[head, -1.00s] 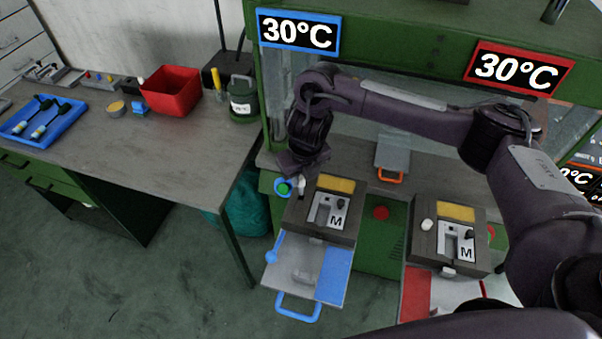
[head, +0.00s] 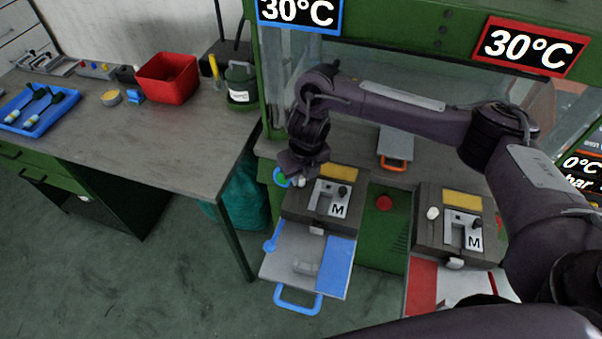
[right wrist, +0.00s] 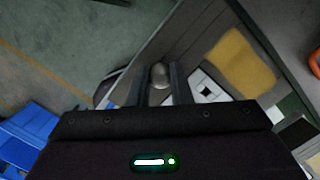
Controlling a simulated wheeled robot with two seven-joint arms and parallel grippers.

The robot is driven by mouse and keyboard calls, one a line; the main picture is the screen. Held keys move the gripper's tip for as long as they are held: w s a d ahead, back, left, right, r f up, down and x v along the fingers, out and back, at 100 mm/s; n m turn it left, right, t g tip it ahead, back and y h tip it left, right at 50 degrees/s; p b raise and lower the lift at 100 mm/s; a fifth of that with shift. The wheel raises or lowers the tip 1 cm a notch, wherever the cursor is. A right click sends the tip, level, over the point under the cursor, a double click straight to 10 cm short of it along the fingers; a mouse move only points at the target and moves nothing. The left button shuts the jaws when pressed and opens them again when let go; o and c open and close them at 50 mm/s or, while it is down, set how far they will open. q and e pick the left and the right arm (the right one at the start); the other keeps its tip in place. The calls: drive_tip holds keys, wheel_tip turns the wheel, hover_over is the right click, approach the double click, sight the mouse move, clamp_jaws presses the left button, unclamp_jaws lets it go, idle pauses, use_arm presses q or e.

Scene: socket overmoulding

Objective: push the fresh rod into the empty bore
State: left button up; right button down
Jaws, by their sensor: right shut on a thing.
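My right gripper (head: 299,178) is low at the left edge of the left mould block (head: 292,207), the one with the blue-handled tray. Its fingers (right wrist: 158,88) are shut on a pale rounded piece, which I take for the rod (right wrist: 159,74). In the head view only a small pale end of the rod (head: 299,183) shows under the fingers. The bore is hidden by the gripper and rod, and I cannot tell how deep the rod sits. The right mould block (head: 427,238) has a similar pale knob (head: 432,213) at its left edge. My left gripper is out of view.
A tray with a blue handle (head: 298,300) juts out before the left block. A red button (head: 384,202) lies between the blocks. The green press frame and its 30°C displays (head: 532,46) stand behind. The left bench holds a red bin (head: 167,78) and blue tray (head: 40,108).

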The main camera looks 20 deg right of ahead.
drive_tip(key=c, duration=1.2)
unclamp_jaws()
drive_tip(key=shift+c, duration=0.2)
drive_tip(key=shift+r, duration=0.1)
wheel_tip(320, 180, up, 8)
drive_tip(key=s+p, duration=0.1)
drive_tip(key=shift+f, duration=0.2)
drive_tip(key=shift+s+d, duration=0.1)
